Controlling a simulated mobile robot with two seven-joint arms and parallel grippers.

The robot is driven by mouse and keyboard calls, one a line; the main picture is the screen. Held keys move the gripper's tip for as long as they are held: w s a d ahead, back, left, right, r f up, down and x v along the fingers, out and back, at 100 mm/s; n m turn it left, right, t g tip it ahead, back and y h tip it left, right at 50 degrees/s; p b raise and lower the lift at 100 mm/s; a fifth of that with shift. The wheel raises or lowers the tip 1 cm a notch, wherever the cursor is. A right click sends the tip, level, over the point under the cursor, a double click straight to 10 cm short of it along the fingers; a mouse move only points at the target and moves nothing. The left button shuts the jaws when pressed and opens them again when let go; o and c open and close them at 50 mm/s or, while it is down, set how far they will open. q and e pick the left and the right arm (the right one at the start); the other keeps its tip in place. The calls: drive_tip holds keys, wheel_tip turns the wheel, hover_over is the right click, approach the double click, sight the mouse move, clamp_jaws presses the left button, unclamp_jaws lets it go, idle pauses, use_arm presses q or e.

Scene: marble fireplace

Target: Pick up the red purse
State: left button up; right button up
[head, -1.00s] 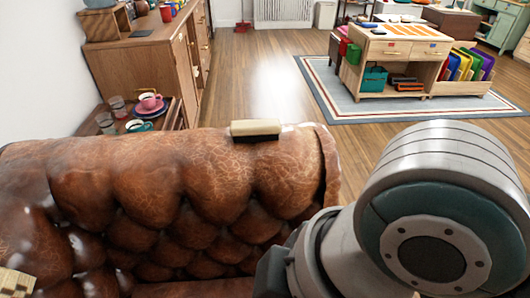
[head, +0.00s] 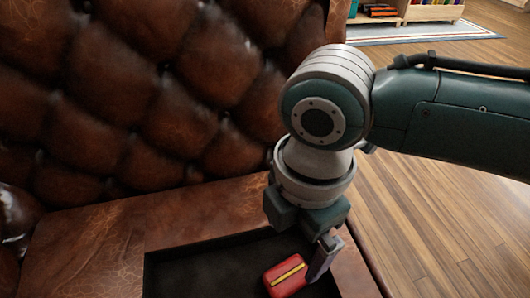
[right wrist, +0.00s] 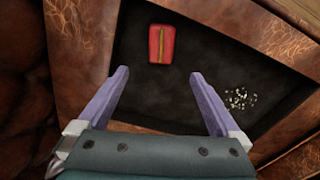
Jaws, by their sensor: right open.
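The red purse (head: 286,277) is small, with a yellow stripe across it. It lies on a black surface (head: 190,272) set on the brown leather sofa seat. In the head view, my right gripper (head: 322,262) hangs down right beside the purse; only one purple finger shows clearly. In the right wrist view, the purse (right wrist: 161,44) lies ahead of the open fingers (right wrist: 160,76), about centred between them and beyond their tips. Nothing is held there. My left gripper is not in view.
The tufted leather backrest (head: 150,90) rises behind the seat. Small pale bits (right wrist: 239,98) lie on the black surface to the right in the wrist view. Wooden floor (head: 440,190) is clear at the right. A rug (head: 430,31) and shelf stand at the back.

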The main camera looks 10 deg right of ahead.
drive_tip(key=f, duration=0.1)
drive_tip(key=d+f+b, duration=0.1)
drive_tip(key=f, duration=0.1)
drive_tip(key=f+b, duration=0.1)
drive_tip(key=shift+w+d+f, duration=0.15)
drive_tip(key=shift+w, duration=0.25)
drive_tip(key=b, duration=0.4)
hover_over(293, 272)
wheel_tip(293, 272, down, 5)
drive_tip(key=shift+w+r, duration=0.15)
use_arm(q)
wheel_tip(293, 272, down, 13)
drive_tip(key=b, duration=0.4)
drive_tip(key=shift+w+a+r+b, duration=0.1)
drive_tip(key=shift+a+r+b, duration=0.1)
drive_tip(key=shift+b, duration=0.1)
use_arm(e)
drive_tip(key=f, duration=0.5)
drive_tip(key=shift+s, duration=0.2)
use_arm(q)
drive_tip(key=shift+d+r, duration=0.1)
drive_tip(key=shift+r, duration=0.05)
use_arm(e)
drive_tip(key=shift+r, duration=0.2)
drive_tip(key=shift+c, duration=0.2)
drive_tip(key=shift+c, duration=0.7)
drive_tip(key=c, duration=1.3)
drive_tip(key=shift+o, duration=0.2)
